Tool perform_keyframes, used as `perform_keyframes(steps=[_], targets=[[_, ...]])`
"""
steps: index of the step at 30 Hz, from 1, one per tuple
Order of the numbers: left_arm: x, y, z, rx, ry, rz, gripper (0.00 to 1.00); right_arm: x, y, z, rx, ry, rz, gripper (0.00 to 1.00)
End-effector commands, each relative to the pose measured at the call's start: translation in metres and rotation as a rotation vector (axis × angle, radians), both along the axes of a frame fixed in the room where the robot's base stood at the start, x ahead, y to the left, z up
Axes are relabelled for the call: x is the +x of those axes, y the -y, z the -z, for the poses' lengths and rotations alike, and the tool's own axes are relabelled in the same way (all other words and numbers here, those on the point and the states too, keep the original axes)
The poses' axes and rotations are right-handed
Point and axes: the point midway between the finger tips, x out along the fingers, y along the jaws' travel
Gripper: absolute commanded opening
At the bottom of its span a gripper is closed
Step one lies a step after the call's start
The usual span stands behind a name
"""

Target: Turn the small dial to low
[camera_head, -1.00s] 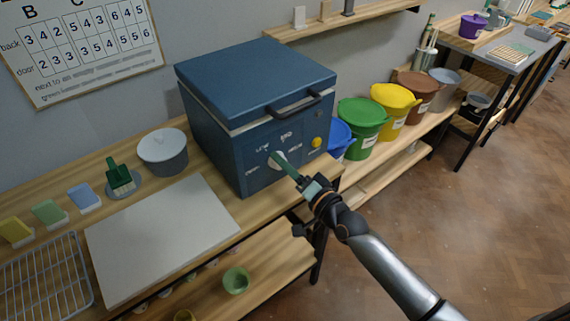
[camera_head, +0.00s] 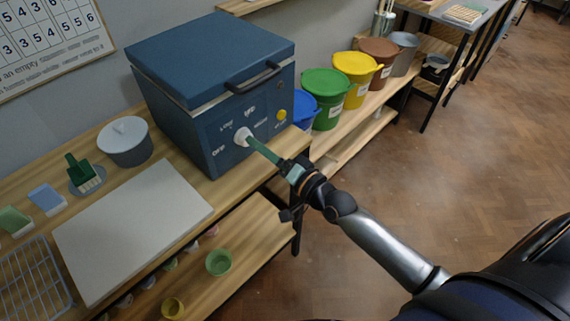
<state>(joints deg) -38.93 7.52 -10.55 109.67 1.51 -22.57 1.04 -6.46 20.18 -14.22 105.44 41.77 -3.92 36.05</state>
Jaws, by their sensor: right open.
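The small dial (camera_head: 241,137) is a pale round knob on the front of the blue kiln-like box (camera_head: 205,75). White words surround it: what looks like "OFF" at lower left, "LOW" at upper left, "MED" above and another word at right. My right gripper (camera_head: 254,145) reaches in from the lower right, its greenish fingers pointing at the dial. The fingertips are at or very near the dial and partly cover it; I cannot tell whether they touch. The gripper is open. The dial's pointer cannot be made out. My left gripper is not in view.
A yellow button (camera_head: 282,115) sits right of the dial, and a dark handle (camera_head: 253,76) juts out above. A pale board (camera_head: 135,228), a grey lidded pot (camera_head: 125,142) and a green brush (camera_head: 80,172) are on the bench at left. Coloured buckets (camera_head: 325,97) stand at right.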

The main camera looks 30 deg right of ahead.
Motion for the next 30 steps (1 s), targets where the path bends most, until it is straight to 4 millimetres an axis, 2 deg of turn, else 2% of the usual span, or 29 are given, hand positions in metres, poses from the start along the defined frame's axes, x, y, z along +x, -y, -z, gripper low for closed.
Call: perform_keyframes(steps=[1,6,12,18,30], targets=[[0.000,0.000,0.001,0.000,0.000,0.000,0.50,-0.012,0.003,0.002,-0.001,-0.003,-0.002,0.76],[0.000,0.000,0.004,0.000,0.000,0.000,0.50,-0.043,0.015,0.002,-0.002,-0.003,-0.002,0.76],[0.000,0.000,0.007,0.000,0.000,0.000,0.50,-0.068,0.024,0.001,-0.002,-0.001,-0.001,0.76],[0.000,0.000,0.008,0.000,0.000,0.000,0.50,-0.078,0.028,0.000,0.000,0.001,0.000,0.76],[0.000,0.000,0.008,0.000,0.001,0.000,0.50,-0.079,0.029,-0.001,0.000,0.001,0.000,0.76]])
